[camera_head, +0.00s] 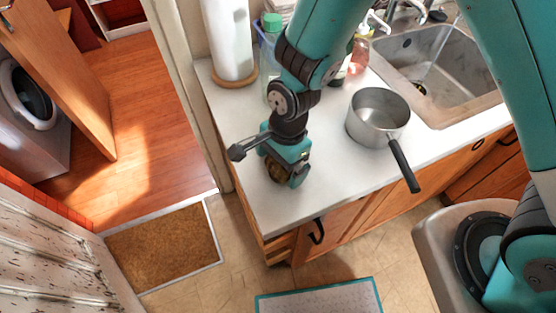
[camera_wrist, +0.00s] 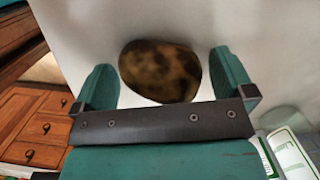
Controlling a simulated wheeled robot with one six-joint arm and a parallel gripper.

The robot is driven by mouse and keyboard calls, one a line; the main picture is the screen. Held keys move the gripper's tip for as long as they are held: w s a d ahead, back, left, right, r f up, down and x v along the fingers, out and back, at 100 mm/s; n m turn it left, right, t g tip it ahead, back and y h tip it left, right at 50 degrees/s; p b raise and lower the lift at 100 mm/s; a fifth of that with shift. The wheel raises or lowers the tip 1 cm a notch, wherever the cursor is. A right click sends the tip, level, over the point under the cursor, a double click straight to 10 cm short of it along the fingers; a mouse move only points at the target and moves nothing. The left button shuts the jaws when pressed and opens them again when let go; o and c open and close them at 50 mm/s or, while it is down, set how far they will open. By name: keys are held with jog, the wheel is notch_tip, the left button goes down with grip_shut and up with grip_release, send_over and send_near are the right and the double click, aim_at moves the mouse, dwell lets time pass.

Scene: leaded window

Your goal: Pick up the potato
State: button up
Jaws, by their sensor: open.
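The potato (camera_wrist: 160,71) is brown and mottled, on the white countertop. In the wrist view it lies between the two teal fingers of my gripper (camera_wrist: 163,82), with a gap on each side. In the head view the potato (camera_head: 277,172) shows only in part, beneath my gripper (camera_head: 285,178), near the left end of the counter. My gripper is open and points down over it. My gripper hides much of the potato in the head view.
A metal saucepan (camera_head: 379,118) stands right of my gripper, its black handle over the counter's front edge. A paper towel roll (camera_head: 228,40), bottles and a sink (camera_head: 438,70) are behind. Counter (camera_head: 335,178) between gripper and saucepan is clear. Wooden drawers (camera_wrist: 40,125) lie below.

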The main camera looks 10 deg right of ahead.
jog(key=shift+f, duration=0.1)
jog(key=shift+c, duration=0.2)
jog(key=c, duration=0.9)
notch_tip(320, 180, up, 20)
jog(key=shift+r+b, duration=0.1)
jog(key=shift+b, duration=0.7)
